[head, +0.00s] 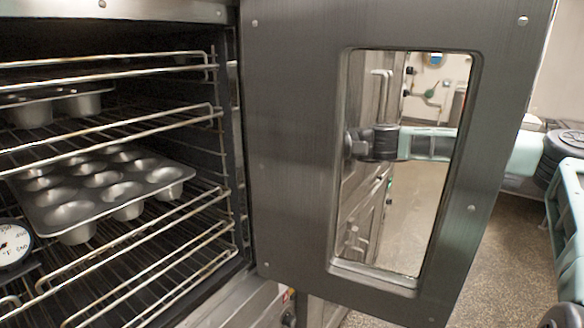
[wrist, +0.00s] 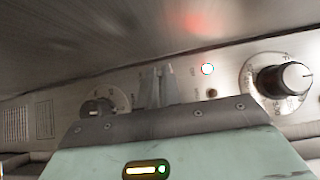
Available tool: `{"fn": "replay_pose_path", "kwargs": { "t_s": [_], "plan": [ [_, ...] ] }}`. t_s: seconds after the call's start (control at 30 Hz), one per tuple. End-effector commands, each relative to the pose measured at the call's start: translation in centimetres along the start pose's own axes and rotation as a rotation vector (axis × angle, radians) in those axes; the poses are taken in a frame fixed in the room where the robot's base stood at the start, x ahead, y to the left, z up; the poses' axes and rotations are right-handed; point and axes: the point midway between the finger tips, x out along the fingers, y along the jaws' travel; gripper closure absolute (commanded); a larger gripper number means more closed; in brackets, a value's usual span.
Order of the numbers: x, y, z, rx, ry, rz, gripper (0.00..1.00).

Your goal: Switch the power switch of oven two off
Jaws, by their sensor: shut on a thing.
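In the wrist view, my gripper (wrist: 158,86) is at a metal oven control panel (wrist: 235,80). Its two fingers are close together, shut on a small part of the panel that they mostly hide; it appears to be the power switch. A red-ringed indicator light (wrist: 207,69) glows to the right of the fingers. A large black knob (wrist: 283,80) with a round scale is farther right. A smaller dark knob (wrist: 98,106) is left of the fingers, partly behind my gripper body. No label telling which oven this is can be read. The head view does not show my fingers.
In the head view, an oven door (head: 292,150) stands open, its window (head: 415,220) showing part of my arm. Wire racks (head: 135,245) hold a muffin tin (head: 100,182) and another pan (head: 30,113). A dial thermometer (head: 12,244) is at lower left. Speckled floor (head: 490,235) lies right.

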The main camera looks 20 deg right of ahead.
Motion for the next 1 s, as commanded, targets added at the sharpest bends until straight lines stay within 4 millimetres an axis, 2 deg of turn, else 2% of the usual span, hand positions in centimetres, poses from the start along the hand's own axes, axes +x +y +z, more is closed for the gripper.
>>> {"fn": "replay_pose_path", "kwargs": {
  "t_s": [0.03,0.27,0.6,1.0],
  "plan": [
    [-0.1,1.5,-0.1,-0.028,0.002,-0.037,1.00],
    [0.1,2.2,-0.2,-0.172,0.001,-0.179,1.00],
    [0.3,2.6,-0.4,-0.321,0.001,-0.324,1.00],
    [0.4,2.4,-0.5,-0.379,0.001,-0.378,1.00]
  ]
}}
